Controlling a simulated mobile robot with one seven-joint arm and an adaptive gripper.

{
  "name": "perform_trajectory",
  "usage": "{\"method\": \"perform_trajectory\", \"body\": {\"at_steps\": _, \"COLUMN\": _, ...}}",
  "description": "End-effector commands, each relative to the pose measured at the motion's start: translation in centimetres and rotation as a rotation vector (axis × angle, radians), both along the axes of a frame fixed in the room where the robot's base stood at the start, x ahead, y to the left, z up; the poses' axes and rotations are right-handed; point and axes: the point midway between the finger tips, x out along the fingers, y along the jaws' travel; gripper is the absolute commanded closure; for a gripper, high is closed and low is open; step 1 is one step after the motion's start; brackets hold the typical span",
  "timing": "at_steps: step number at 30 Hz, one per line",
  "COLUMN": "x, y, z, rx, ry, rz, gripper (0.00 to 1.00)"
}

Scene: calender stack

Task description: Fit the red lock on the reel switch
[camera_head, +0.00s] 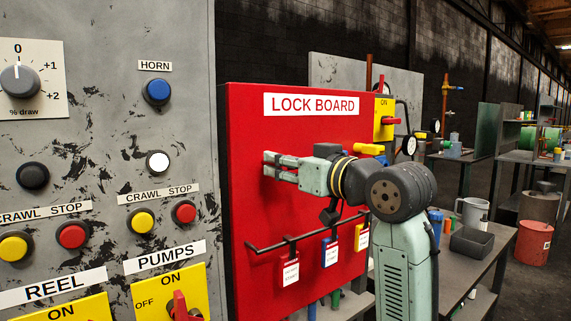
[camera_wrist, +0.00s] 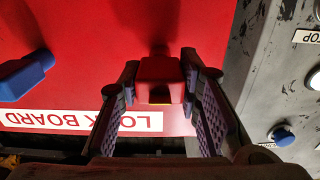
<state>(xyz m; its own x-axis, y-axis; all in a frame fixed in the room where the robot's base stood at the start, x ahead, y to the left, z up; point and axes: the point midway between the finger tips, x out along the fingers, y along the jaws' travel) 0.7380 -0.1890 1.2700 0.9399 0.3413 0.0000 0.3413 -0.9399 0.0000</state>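The red lock (camera_wrist: 160,75) is a small red block in front of the red lock board (camera_head: 245,110). My gripper (camera_head: 268,165) is at the upper left of the board, pointing at it. In the wrist view its two fingers (camera_wrist: 160,92) stand on either side of the lock, close to its sides. I cannot tell whether they press on it. In the head view the lock does not stand out from the board. The reel switch's yellow plate (camera_head: 62,311), marked ON under the REEL label (camera_head: 52,287), is cut off at the bottom left; its handle is out of view.
A blue lock (camera_wrist: 25,76) and a yellow lock (camera_head: 368,149) are on the board to the right of my gripper. Tags hang from a black rail (camera_head: 270,246) below. The grey panel (camera_head: 105,100) with buttons stands left. A side table (camera_head: 490,240) is at the right.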

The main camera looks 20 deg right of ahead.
Motion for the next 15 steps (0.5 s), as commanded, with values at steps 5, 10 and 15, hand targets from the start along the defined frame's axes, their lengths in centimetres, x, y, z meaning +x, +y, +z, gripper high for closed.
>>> {"method": "perform_trajectory", "body": {"at_steps": 5, "x": -0.02, "y": -0.02, "z": 0.0, "rx": 0.0, "ry": 0.0, "rz": 0.0, "gripper": 0.94}}
{"method": "perform_trajectory", "body": {"at_steps": 10, "x": -0.02, "y": -0.02, "z": 0.03, "rx": 0.0, "ry": -0.001, "rz": 0.0, "gripper": 1.0}}
{"method": "perform_trajectory", "body": {"at_steps": 15, "x": -0.08, "y": -0.04, "z": 0.03, "rx": 0.0, "ry": -0.001, "rz": 0.0, "gripper": 1.0}}
